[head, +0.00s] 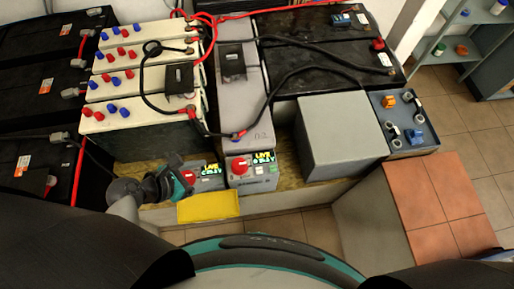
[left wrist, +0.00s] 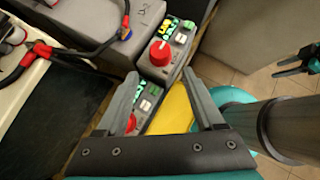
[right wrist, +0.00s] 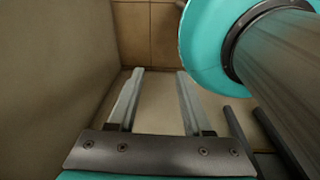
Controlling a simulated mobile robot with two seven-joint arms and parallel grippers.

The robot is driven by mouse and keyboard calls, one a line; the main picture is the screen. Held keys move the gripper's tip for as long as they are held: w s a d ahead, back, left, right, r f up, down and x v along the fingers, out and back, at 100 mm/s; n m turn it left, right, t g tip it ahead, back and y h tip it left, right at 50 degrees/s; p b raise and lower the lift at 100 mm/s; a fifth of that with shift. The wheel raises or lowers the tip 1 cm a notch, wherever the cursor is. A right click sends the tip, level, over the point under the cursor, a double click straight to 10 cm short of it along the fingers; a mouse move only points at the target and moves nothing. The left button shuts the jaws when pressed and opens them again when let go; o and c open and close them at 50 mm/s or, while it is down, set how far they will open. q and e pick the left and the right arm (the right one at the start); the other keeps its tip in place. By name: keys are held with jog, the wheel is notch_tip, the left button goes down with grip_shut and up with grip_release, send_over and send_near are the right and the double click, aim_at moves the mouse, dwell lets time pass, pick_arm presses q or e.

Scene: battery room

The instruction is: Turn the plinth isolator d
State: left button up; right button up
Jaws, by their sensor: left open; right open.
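Two grey isolator boxes with red knobs stand side by side at the plinth's front edge. The right box has a red knob (head: 240,166), a lit label and a pale button; this knob also shows in the left wrist view (left wrist: 160,53), beyond my fingers. The left box has a red knob (head: 188,177), partly hidden by my gripper; it also shows in the left wrist view (left wrist: 131,122), beside the left finger. I cannot tell which is d. My left gripper (left wrist: 160,74) is open and empty, above the boxes. My right gripper (right wrist: 160,72) is open, empty, over the floor.
A yellow plate (head: 208,206) lies before the boxes. Batteries with cables stand behind, including a white one (head: 150,131) and a grey one (head: 238,105). A plain grey box (head: 340,138) stands right of the isolators. A tiled block (head: 432,207) is at right.

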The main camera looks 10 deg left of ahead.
pick_arm(q)
jog(key=b, duration=0.3)
send_near(239, 164)
jog(key=f, duration=0.1)
jog(key=b+x, duration=0.3)
jog(key=x, duration=0.6)
jog(key=shift+w+d, duration=0.25)
jog(key=shift+w, duration=0.05)
pick_arm(e)
notch_tip(239, 164, down, 6)
jog(key=s+a, duration=0.2)
jog(key=shift+s, duration=0.15)
pick_arm(q)
jog(key=shift+c, duration=0.3)
jog(key=c, duration=1)
